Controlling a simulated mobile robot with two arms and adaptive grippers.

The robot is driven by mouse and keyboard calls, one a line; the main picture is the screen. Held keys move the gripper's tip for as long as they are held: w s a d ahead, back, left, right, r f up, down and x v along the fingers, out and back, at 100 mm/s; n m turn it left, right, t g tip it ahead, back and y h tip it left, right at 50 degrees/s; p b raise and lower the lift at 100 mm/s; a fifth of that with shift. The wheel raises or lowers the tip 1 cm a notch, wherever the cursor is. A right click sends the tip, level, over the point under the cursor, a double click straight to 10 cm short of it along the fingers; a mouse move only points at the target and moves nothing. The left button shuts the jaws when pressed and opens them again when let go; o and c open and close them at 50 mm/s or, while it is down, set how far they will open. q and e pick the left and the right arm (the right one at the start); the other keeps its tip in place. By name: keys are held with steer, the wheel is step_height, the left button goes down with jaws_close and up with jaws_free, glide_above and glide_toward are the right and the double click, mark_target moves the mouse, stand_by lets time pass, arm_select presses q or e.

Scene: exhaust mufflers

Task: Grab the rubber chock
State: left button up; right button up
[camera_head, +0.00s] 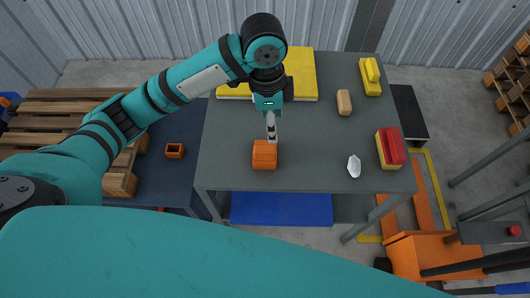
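An orange block (264,154) with a raised top sits near the front edge of the grey table, left of the middle. It may be the rubber chock, but I cannot tell for sure from its look. My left gripper (271,138) points down at the back edge of this block. The fingers look narrow and overlap in this view, so their opening and any contact with the block are unclear. My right gripper is out of view; a large teal link of mine covers the bottom of the picture.
On the table (315,165) are a tan block (344,102), a white piece (354,166), a red-and-yellow block (390,148), a yellow block (370,76) and a yellow panel (302,75) behind my arm. A small orange box (174,151) lies on a dark surface at left. The table's centre is clear.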

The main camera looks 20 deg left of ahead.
arm_select(q)
step_height(320, 180, up, 2)
steer(key=a, duration=0.2)
steer(key=y+p, duration=0.1)
steer(key=p, duration=0.1)
glide_toward(264, 148)
step_height(264, 148, down, 5)
steer(key=shift+f, duration=0.15)
steer(key=shift+d+f+p, duration=0.1)
steer(key=shift+f+p, duration=0.3)
steer(key=shift+f, duration=0.2)
step_height(264, 148, down, 3)
steer(key=shift+w+f+p, duration=0.1)
steer(key=shift+f+p, duration=0.15)
steer(key=shift+p, duration=0.25)
steer(key=shift+f, duration=0.35)
steer(key=shift+c, duration=0.4)
jaws_close()
